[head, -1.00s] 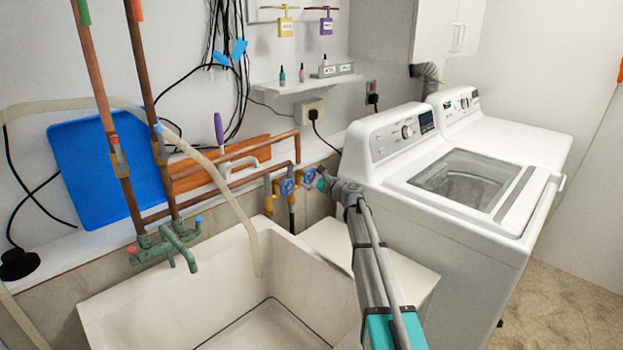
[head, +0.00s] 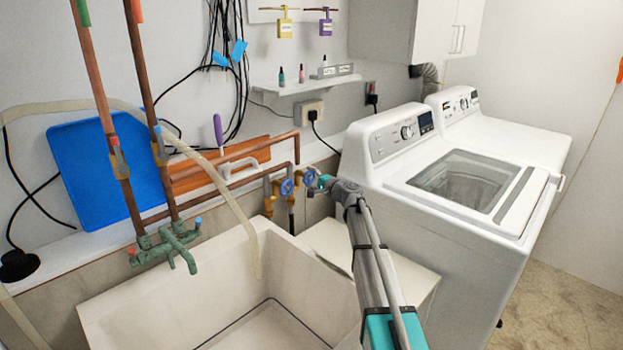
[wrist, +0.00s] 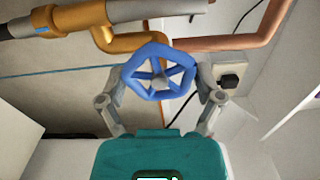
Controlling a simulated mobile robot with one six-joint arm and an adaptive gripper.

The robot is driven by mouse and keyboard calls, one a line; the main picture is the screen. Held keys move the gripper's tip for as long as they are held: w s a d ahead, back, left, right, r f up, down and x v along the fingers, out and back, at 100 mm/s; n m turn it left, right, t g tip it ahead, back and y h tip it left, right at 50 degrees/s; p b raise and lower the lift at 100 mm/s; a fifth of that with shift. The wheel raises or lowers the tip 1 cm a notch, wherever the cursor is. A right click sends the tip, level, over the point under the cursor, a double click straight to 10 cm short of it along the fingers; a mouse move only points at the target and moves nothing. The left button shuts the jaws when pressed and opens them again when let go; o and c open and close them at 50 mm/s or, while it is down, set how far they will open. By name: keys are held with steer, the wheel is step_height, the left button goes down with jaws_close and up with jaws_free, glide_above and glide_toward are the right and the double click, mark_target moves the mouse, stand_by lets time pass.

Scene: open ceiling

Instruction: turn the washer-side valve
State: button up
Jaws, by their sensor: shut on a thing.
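Two blue handwheel valves sit on the copper pipes above the sink's back right corner in the head view. The washer-side valve (head: 309,177) is the right one, and the other valve (head: 287,187) is just to its left. My gripper (head: 319,182) reaches the washer-side valve from the right. In the wrist view the washer-side valve's spoked wheel (wrist: 158,71) sits between the two grey fingers of my gripper (wrist: 160,78), one on each side of its rim. The gripper is shut on it. The fingertip contact is small and partly hidden behind the wheel.
The white sink (head: 180,290) lies below and left of the valves. The washer (head: 450,230) stands close on the right of my arm. A pale hose (head: 232,195) hangs into the sink. A shelf (head: 305,84) and a socket (head: 309,111) are on the wall above.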

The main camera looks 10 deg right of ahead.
steer(key=n, duration=0.4)
steer(key=shift+w+r+n, duration=0.1)
steer(key=shift+w+n, duration=0.05)
steer(key=shift+n, duration=0.15)
steer(key=n, duration=0.3)
steer(key=shift+n, duration=0.3)
steer(key=n, duration=0.4)
steer(key=shift+r+n, duration=0.1)
steer(key=shift+n, duration=0.2)
steer(key=n, duration=0.8)
steer(key=shift+s+a, duration=0.1)
steer(key=shift+s, duration=0.1)
steer(key=n, duration=0.4)
steer(key=shift+n, duration=0.3)
steer(key=n, duration=0.4)
steer(key=shift+n, duration=2.5)
